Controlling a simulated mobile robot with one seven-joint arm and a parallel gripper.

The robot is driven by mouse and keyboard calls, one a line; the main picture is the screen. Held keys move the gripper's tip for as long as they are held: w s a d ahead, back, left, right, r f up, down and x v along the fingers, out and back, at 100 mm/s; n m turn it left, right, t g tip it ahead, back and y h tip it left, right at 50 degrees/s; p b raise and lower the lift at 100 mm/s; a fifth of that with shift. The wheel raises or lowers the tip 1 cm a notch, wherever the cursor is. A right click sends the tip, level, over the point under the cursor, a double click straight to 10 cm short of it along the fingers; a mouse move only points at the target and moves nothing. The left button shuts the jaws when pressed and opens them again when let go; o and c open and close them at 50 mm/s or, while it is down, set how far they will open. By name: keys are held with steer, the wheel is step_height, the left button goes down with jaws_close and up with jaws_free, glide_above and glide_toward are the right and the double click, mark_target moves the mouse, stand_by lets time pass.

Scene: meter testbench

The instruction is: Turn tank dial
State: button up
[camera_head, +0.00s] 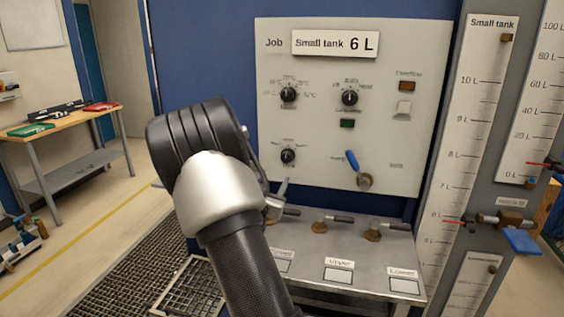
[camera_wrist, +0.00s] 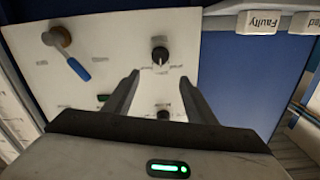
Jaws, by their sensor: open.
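The job panel (camera_head: 320,172) carries three black dials: an upper left dial (camera_head: 288,94), an upper middle dial (camera_head: 350,97) and a lower left dial (camera_head: 288,156). Their labels are too small to tell which is the tank dial. My gripper (camera_wrist: 159,79) is open and empty, its fingers pointing at the panel. In the upside-down wrist view, the lower left dial (camera_wrist: 160,55) lies just beyond the fingertips, roughly centred between them. The upper left dial (camera_wrist: 163,115) shows between the fingers. In the head view my wrist hides most of the gripper.
A blue-handled lever (camera_head: 352,161) is on the panel's lower right. A "Small tank 6 L" job card (camera_head: 335,44) is at the top. A shelf with valves (camera_head: 338,274) juts out below. Tank gauges (camera_head: 466,150) stand at right. A workbench (camera_head: 60,128) is at far left.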

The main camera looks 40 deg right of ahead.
mark_target(286, 159)
steer(key=p+x, duration=0.1)
steer(key=x, duration=1.4)
steer(key=shift+w+d, duration=0.15)
steer(key=shift+f, duration=0.1)
steer(key=c, duration=1)
